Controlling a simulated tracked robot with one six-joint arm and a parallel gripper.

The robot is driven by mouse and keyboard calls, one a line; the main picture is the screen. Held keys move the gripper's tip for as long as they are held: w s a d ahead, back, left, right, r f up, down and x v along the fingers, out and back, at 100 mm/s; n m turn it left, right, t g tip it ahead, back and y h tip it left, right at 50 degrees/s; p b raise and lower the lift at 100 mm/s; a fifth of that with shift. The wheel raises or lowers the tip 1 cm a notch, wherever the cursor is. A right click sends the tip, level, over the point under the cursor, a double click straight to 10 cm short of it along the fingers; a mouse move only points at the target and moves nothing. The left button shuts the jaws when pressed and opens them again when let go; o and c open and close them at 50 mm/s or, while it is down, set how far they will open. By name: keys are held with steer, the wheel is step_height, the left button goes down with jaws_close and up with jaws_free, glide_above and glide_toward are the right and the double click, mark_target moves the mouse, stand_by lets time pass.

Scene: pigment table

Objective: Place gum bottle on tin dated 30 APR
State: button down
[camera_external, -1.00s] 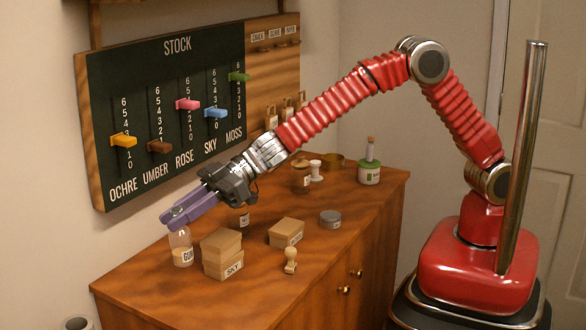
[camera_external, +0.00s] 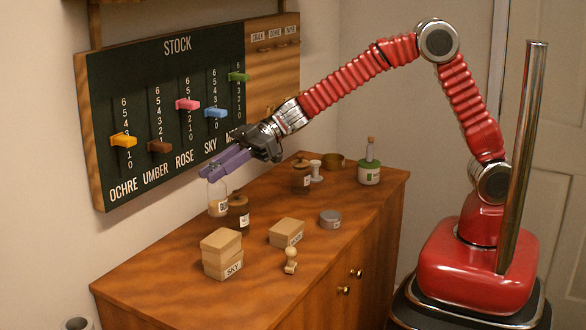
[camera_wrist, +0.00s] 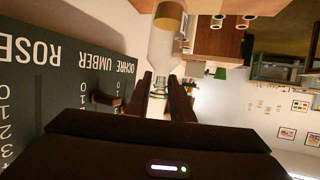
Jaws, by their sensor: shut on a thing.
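The gum bottle (camera_external: 217,197) is clear glass with a pale content and a label turned partly away. My gripper (camera_external: 212,172) is shut on its top and holds it upright near the board, behind the brown jar. In the wrist view, the bottle (camera_wrist: 165,45) hangs between my two fingertips (camera_wrist: 160,86). A small round grey tin (camera_external: 330,219) lies on the cabinet top, right of the middle. Its label is too small to read, so I cannot tell its date.
A brown jar (camera_external: 238,213) stands close to the bottle. Stacked boxes (camera_external: 222,245), a single box (camera_external: 286,232) and a wooden peg figure (camera_external: 290,260) lie nearer the front. The stock board (camera_external: 170,175) borders the left.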

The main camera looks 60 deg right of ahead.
steer(key=s+d, duration=0.2)
steer(key=d, duration=0.7)
steer(key=s+d, duration=0.3)
steer(key=d, duration=0.6)
steer(key=s+d+n+g, duration=0.1)
steer(key=s+d, duration=1)
steer(key=shift+d+r+y, duration=0.3)
steer(key=shift+d, duration=0.05)
steer(key=shift+f, duration=0.1)
steer(key=shift+f, duration=2.85)
steer(key=shift+f, duration=2.1)
steer(key=shift+f, duration=0.1)
